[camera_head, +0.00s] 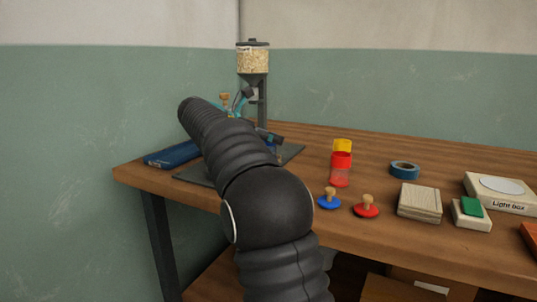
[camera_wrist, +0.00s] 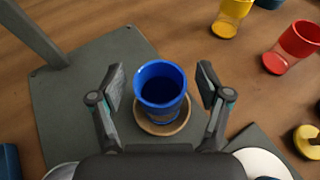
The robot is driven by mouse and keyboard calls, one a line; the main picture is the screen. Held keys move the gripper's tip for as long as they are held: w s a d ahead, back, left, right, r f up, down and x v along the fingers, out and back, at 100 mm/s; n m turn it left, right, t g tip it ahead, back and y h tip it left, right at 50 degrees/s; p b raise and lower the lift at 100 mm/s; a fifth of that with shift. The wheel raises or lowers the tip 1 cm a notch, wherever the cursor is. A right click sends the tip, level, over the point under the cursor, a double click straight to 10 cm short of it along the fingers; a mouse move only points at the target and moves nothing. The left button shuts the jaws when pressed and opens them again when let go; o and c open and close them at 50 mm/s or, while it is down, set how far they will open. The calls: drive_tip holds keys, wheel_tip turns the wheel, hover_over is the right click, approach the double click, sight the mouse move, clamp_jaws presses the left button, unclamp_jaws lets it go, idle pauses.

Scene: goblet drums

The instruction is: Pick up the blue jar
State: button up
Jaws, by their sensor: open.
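The blue jar (camera_wrist: 160,84) stands upright and open at the top in the wrist view, on a round tan disc (camera_wrist: 172,128) on a dark grey plate (camera_wrist: 70,110). My gripper (camera_wrist: 161,80) is open, with one finger to the left of the jar and one to the right. A gap shows on both sides, and neither finger appears to touch it. In the head view my arm covers most of this spot; only a small patch of blue shows beside it.
A red jar (camera_head: 341,165) and a yellow jar (camera_head: 342,146) stand to the right. A blue knobbed lid (camera_head: 329,202) and a red one (camera_head: 366,211) lie nearer the front edge. A dispenser (camera_head: 253,62) rises at the back. Blue tape (camera_head: 405,170) lies further right.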

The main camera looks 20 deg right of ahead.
drive_tip(key=c, duration=1.4)
